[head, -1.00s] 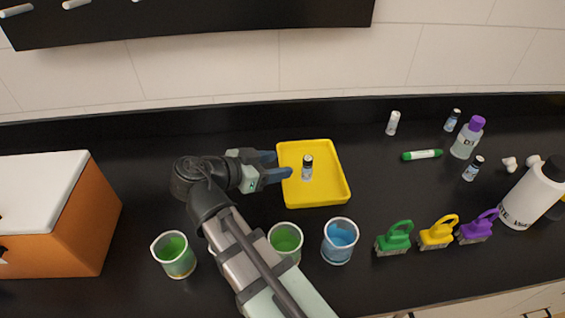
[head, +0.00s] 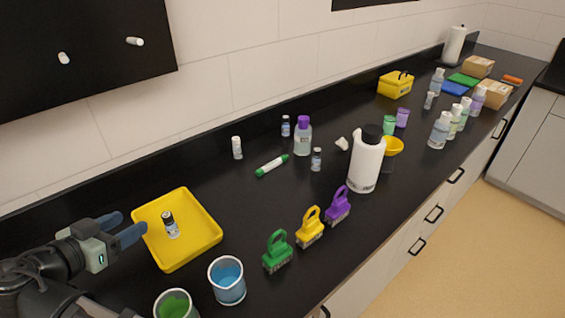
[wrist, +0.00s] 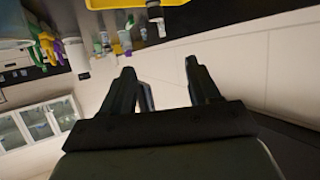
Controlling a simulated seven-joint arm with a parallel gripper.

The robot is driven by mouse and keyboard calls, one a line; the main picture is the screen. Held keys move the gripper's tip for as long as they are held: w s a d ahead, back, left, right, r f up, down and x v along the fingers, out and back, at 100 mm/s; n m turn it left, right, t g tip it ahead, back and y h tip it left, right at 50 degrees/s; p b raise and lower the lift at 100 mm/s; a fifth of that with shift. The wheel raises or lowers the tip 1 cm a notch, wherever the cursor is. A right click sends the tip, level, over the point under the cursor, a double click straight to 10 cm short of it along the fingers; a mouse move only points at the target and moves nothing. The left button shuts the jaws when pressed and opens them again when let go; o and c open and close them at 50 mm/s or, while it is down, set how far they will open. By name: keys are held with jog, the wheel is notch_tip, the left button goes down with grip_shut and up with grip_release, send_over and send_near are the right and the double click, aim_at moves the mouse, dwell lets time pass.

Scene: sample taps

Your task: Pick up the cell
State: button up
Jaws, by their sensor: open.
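No object is clearly labelled as the cell. A small vial with a black cap and pale label (head: 171,226) stands upright in the yellow tray (head: 206,241); I cannot tell whether it is the cell. My gripper (head: 133,223) is open and empty at the tray's left side, fingers pointing toward the vial but apart from it. In the wrist view, the open fingers (wrist: 161,70) show nothing between them.
A blue beaker (head: 227,281) and a green beaker (head: 175,305) stand in front of the tray. A white bottle (head: 366,163) and several small vials stand beyond.

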jog(key=w+d+f+n+g+y, duration=0.25)
jog(key=w+d+g, duration=0.25)
jog(key=w+d, duration=1.55)
jog(key=w+d+r+n+y, duration=0.1)
jog(key=w+d, duration=0.3)
jog(key=d, duration=0.3)
jog(key=w+d+r+y, duration=0.1)
jog(key=w+d+r, duration=0.1)
jog(key=w+d, duration=0.35)
jog(key=w+d+r+n, duration=0.1)
jog(key=w+d, duration=0.1)
jog(key=d, duration=0.6)
send_near(316, 158)
jog(key=shift+t, duration=0.4)
jog(key=shift+d+x, duration=0.2)
jog(key=shift+x, duration=1.1)
jog(key=shift+d+x, duration=0.2)
jog(key=shift+x, duration=1.1)
jog(key=shift+d+x, duration=0.15)
jog(key=shift+x, duration=1.15)
jog(key=shift+a+x, duration=0.2)
jog(key=shift+x, duration=1.1)
jog(key=shift+a+x, duration=0.2)
jog(key=shift+x, duration=1.05)
jog(key=shift+s, duration=0.1)
